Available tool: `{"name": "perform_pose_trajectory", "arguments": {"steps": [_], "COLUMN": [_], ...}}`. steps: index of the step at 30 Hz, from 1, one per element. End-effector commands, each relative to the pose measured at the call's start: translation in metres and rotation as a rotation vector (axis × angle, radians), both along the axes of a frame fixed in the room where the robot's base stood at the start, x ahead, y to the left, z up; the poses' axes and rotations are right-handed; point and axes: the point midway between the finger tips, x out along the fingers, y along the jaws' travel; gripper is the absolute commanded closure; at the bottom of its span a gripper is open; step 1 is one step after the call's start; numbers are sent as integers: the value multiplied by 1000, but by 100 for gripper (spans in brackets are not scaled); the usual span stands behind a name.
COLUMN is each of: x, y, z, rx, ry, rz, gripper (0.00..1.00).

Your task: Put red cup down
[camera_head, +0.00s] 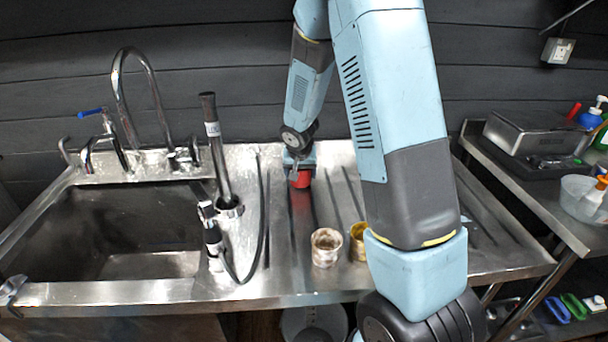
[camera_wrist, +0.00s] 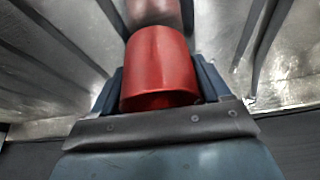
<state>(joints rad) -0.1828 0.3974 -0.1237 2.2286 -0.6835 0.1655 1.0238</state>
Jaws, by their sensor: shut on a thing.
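The red cup (camera_head: 301,179) is at the back of the steel draining board, below my gripper (camera_head: 299,163). In the wrist view the red cup (camera_wrist: 160,68) sits between the two dark fingers of my gripper (camera_wrist: 160,88), which is shut on it. A reddish reflection of the cup shows on the steel beyond it. The cup looks upright and close to the board; I cannot tell whether its base touches. The upper part of the cup is hidden by my gripper in the head view.
A whitish stained cup (camera_head: 326,247) and a yellow cup (camera_head: 358,241) stand nearer the front of the draining board (camera_head: 285,280). A hose and upright pipe (camera_head: 216,150) stand left, beside the sink (camera_head: 110,235). A side bench (camera_head: 530,190) holds a metal box (camera_head: 530,130) and bottles. The wall is close behind.

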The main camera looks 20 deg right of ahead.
Motion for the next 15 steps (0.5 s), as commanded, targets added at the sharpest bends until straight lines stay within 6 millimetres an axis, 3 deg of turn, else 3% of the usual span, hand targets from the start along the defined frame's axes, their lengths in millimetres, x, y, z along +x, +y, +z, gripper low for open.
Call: {"name": "perform_pose_trajectory", "arguments": {"steps": [3, 14, 15], "x": [0, 0, 0], "y": [0, 0, 0], "z": [-10, -12, -12], "rx": [-1, 0, 0], "ry": [1, 1, 0], "rz": [1, 0, 0], "gripper": [54, 54, 22]}}
